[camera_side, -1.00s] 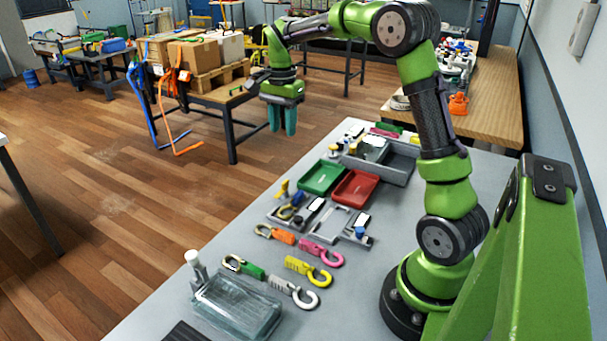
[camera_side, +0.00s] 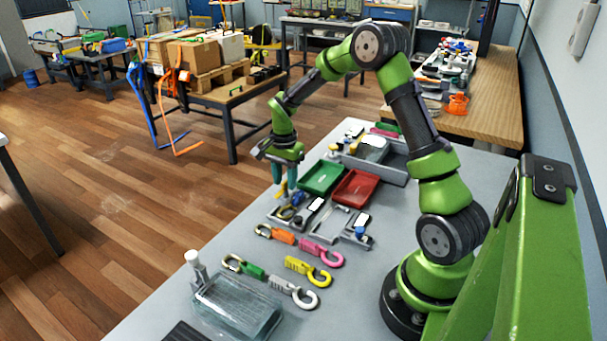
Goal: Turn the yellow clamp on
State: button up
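The yellow clamp (camera_side: 283,190) stands at the far left end of a grey fixture plate (camera_side: 270,220) on the table. Only a small part of it shows below my fingers. My gripper (camera_side: 284,183) points down right over the clamp, with its two teal fingers apart. The fingertips are level with the clamp's upper part, and I cannot tell whether they touch it. The clamp's handle position is mostly hidden behind the fingers.
A green tray (camera_side: 321,177) and a red tray (camera_side: 357,188) lie just right of my gripper. Several coloured hooks lie nearer the camera, such as a yellow hook (camera_side: 308,270). A clear glass box (camera_side: 238,304) stands at the front.

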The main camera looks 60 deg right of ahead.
jog(key=shift+c, duration=0.3)
grip_shut()
jog(key=n, duration=0.4)
jog(key=shift+n, duration=0.4)
jog(key=n, duration=0.4)
jog(key=shift+n, duration=0.3)
jog(key=n, duration=0.4)
jog(key=shift+n, duration=2.2)
